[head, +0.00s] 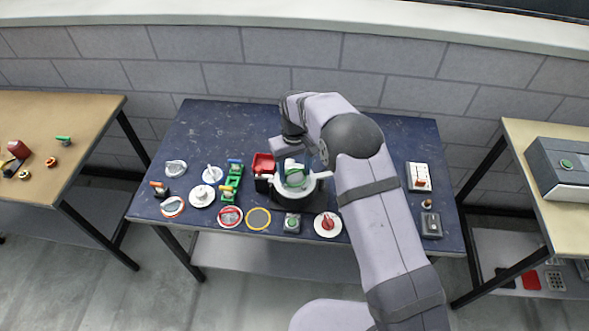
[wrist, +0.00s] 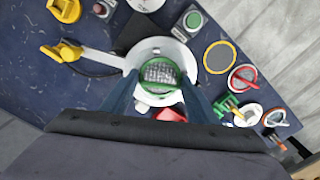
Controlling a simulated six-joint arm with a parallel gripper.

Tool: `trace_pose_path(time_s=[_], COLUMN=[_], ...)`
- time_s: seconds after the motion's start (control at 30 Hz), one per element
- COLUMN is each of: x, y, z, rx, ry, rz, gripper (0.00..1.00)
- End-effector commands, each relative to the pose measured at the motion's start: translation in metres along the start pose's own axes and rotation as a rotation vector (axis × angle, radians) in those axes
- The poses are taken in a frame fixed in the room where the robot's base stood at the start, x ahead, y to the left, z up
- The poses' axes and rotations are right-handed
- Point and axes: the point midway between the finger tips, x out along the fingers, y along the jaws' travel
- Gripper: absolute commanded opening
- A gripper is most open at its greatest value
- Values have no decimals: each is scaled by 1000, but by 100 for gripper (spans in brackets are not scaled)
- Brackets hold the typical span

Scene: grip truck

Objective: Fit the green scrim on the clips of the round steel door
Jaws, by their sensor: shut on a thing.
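The green scrim (wrist: 160,74), a round mesh in a green rim, is between the two fingers of my gripper (wrist: 160,80) in the wrist view. My gripper is shut on it. The round steel door (wrist: 184,53) is the pale disc behind the scrim, which covers its middle. In the head view my gripper (head: 296,168) is above the door (head: 287,188), and the green scrim (head: 296,180) shows over it. The clips are not clear, and I cannot tell whether the scrim touches them.
A red-rimmed ring (wrist: 243,77), a yellow-rimmed dark ring (wrist: 220,57) and a box with a green button (wrist: 194,20) lie near the door. A red bin (head: 263,163) stands left of it. The back left of the blue table (head: 215,125) is clear.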

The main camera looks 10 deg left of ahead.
Motion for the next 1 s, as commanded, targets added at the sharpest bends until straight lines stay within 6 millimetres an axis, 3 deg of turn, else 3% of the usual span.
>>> trace_pose_path(time_s=[0.5,1.0], x=[-33,-38], y=[0,0], z=[-2,-2], rx=[0,1], ry=[7,8], rz=[0,0], gripper=[32,32])
